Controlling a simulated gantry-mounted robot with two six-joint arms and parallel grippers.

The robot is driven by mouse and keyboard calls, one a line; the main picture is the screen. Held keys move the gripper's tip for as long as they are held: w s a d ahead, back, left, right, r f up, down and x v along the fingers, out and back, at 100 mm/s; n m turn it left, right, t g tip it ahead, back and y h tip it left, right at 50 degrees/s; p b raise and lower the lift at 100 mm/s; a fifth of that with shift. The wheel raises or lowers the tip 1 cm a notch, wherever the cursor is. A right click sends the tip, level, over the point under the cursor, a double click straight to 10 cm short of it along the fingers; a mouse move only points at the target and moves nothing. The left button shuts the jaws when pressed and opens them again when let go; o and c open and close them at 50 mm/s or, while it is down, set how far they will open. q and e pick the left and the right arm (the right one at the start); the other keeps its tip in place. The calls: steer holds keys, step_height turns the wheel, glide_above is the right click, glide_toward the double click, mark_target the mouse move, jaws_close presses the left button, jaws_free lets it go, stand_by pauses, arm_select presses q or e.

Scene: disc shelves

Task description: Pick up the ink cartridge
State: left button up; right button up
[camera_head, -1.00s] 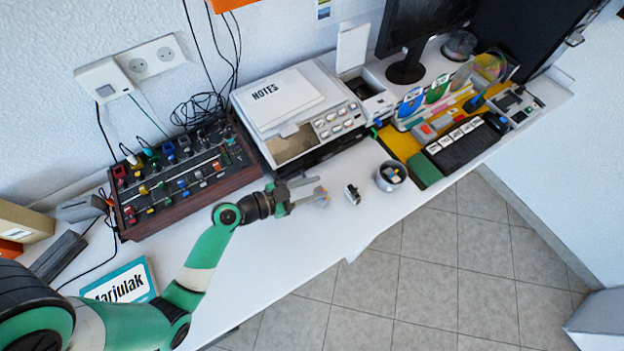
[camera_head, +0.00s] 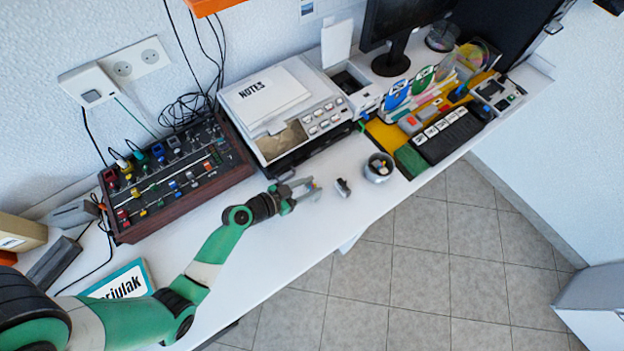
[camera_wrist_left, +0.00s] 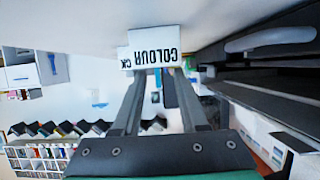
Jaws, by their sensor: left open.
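My left gripper (camera_head: 303,189) is open, low over the white desktop, in front of the grey printer-like device. A small light object with coloured parts (camera_head: 315,190) is at its fingertips; its shape is too small to tell. In the left wrist view, a white box-like cartridge labelled "COLOUR" (camera_wrist_left: 153,48) is at the tips of the open left gripper (camera_wrist_left: 155,75), its print upside down. Whether the fingers touch it cannot be told. A small grey and dark object (camera_head: 343,187) lies just to the right on the desk. My right gripper is not in view.
A round metal cup (camera_head: 378,168) stands further right. The grey device with notes (camera_head: 285,110) and the control board with coloured knobs (camera_head: 175,178) stand behind. A yellow mat (camera_head: 387,133) carries several items. The desk's front strip is mostly clear.

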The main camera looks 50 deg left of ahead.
mark_target(320, 182)
arm_select(q)
steer(key=x, duration=0.4)
steer(key=shift+d+r+b, duration=0.1)
steer(key=shift+b, duration=0.2)
jaws_close()
